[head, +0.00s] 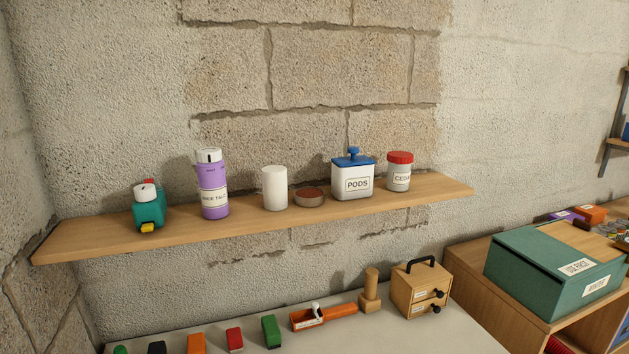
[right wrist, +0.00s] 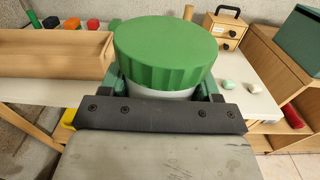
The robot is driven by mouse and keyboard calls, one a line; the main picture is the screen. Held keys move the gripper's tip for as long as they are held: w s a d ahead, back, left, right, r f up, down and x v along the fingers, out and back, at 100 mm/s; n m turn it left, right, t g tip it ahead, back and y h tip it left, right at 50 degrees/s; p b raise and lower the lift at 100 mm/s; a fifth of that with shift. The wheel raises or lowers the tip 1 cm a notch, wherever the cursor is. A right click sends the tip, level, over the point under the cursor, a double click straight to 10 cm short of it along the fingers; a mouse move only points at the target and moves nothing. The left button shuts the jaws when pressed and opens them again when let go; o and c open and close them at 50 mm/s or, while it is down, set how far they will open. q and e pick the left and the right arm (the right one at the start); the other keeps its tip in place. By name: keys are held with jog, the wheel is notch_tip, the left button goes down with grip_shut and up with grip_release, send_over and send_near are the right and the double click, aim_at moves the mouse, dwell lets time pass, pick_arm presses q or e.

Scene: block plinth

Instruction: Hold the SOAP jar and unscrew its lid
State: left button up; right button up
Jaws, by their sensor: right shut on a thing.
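A jar with a wide ribbed green lid (right wrist: 165,45) fills the middle of the right wrist view. A strip of its white body (right wrist: 160,92) shows under the lid, and its label is not visible, so I cannot read SOAP on it. My right gripper (right wrist: 166,88) is shut on the jar's body just below the lid, with a finger at each side. The lid sits level on the jar, and I cannot tell whether it is loose. My left gripper is in neither view. The head view shows neither gripper nor this jar.
A wooden wall shelf (head: 255,222) holds a purple bottle (head: 213,190), a white cylinder (head: 275,188), a PODS canister (head: 353,179) and a red-lidded jar (head: 399,172). Below, a pale counter (head: 390,334) carries several coloured blocks and a small drawer box (head: 421,290). A green box (head: 555,265) stands right.

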jog(key=a+m+h, duration=0.2)
jog(key=shift+w+r+t+h, duration=0.1)
jog(key=shift+r+t+h, duration=0.05)
jog(key=shift+t+h, duration=0.2)
jog(key=shift+w+a+r+m+h, duration=0.2)
jog(key=shift+a+m+h, duration=0.3)
jog(key=shift+h, duration=0.4)
jog(key=shift+w+a+r+m+h, duration=0.15)
jog(key=shift+a+m+h, duration=0.3)
jog(key=shift+h, duration=0.4)
